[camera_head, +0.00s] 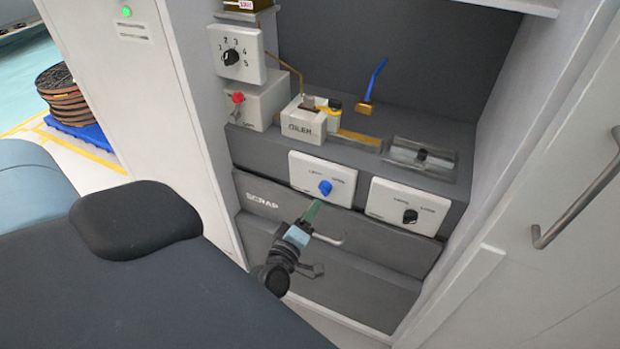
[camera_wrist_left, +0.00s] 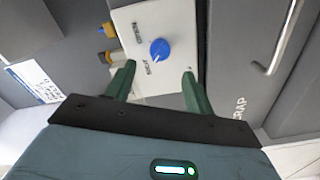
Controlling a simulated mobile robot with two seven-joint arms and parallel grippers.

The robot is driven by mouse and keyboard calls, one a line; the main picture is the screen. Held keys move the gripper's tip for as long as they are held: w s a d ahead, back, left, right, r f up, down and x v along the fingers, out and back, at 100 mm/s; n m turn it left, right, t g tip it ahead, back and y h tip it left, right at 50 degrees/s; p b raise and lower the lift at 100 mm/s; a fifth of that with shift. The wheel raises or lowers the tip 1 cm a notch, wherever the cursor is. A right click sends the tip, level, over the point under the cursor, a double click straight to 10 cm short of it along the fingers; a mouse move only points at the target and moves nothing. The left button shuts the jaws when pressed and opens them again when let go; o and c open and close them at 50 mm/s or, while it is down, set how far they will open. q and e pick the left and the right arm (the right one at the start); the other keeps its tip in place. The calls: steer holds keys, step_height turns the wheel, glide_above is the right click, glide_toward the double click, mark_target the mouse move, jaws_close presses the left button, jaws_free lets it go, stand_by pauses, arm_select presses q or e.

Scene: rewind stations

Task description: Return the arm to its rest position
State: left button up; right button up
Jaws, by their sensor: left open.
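My left gripper (camera_head: 311,215) is in front of the scrap drawer, below the white panel (camera_head: 322,179) with the blue knob (camera_head: 325,187). In the left wrist view my left gripper (camera_wrist_left: 158,82) shows two green fingers spread apart with nothing between them. The blue knob (camera_wrist_left: 159,49) on its white panel (camera_wrist_left: 160,20) lies beyond the fingertips, apart from them. My right gripper is in neither view.
The scrap drawer (camera_head: 290,216) has a handle (camera_head: 330,240) close to my left gripper. A second panel with a black knob (camera_head: 410,216) is to the right. An oiler (camera_head: 303,122) stands on the grey ledge. A cabinet handle (camera_head: 575,215) juts out at the far right.

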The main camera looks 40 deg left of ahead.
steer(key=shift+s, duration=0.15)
arm_select(q)
steer(key=s+d+f+m+g+h+p, duration=0.1)
steer(key=s+d+f+m+g+h, duration=0.1)
steer(key=s+m, duration=0.4)
steer(key=s+d+f+m+g+h+p, duration=0.2)
steer(key=s+d+m, duration=0.4)
steer(key=s, duration=0.8)
steer(key=s+d+f+m+g+h+p, duration=0.2)
steer(key=s+d+f+m+g, duration=0.2)
steer(key=s, duration=0.6)
steer(key=shift+s+d+f+m+g, duration=0.15)
steer(key=shift+s+d+m+g, duration=0.25)
steer(key=shift+m, duration=0.5)
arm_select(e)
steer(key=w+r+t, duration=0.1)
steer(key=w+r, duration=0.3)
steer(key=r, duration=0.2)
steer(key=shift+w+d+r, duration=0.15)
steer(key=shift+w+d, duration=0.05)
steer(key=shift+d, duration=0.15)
arm_select(q)
steer(key=shift+w, duration=0.15)
